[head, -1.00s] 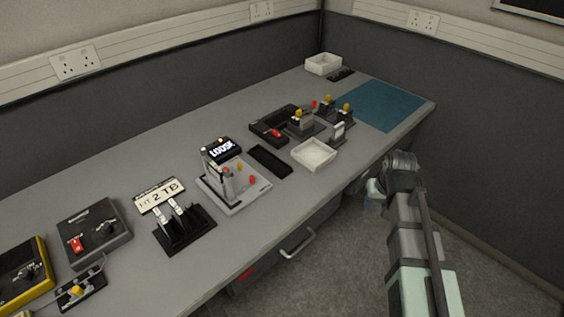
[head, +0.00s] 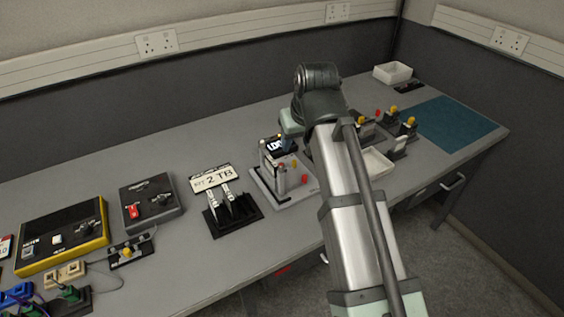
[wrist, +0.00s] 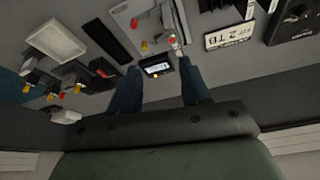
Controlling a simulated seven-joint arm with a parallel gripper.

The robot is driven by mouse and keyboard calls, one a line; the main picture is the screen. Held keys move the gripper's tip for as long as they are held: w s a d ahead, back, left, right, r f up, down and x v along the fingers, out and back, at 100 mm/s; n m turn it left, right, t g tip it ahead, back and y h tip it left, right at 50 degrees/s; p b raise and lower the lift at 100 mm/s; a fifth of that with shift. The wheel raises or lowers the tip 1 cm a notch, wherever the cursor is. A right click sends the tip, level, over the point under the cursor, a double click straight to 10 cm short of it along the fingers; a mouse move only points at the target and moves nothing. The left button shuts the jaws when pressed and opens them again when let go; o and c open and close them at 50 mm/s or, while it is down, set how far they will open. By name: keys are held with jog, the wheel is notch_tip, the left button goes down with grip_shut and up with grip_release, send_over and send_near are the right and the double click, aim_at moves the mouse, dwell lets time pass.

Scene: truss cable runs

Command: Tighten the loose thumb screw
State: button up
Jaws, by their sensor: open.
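A pale fixture (head: 265,190) with upright posts stands mid-bench, with a small black display (head: 281,146) reading "LOOSE" behind it. It carries a yellow knob (head: 294,163) and a red knob (head: 304,179). In the wrist view the display (wrist: 157,68) lies between my fingertips in the picture, and the fixture (wrist: 125,12) is beyond them, with red knobs (wrist: 171,40) and a yellow knob (wrist: 145,46). Which knob is the loose thumb screw I cannot tell. My gripper (wrist: 159,66) is open and empty above the bench; my arm mostly hides it in the head view.
Left of the fixture is a black rack with a "2 TB" sign (head: 213,177). A grey switch box (head: 151,203) and a yellow-edged box (head: 62,235) are further left. A white tray (head: 378,163) and several yellow-knobbed stands are right. The blue mat (head: 457,128) is clear.

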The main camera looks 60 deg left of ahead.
aim_at(281, 165)
jog(key=x, duration=0.4)
jog(key=s+x, duration=0.1)
jog(key=x, duration=0.3)
jog(key=s+a+x, duration=0.1)
jog(key=x, duration=0.4)
jog(key=shift+r, duration=0.2)
grip_shut()
dwell(0.4)
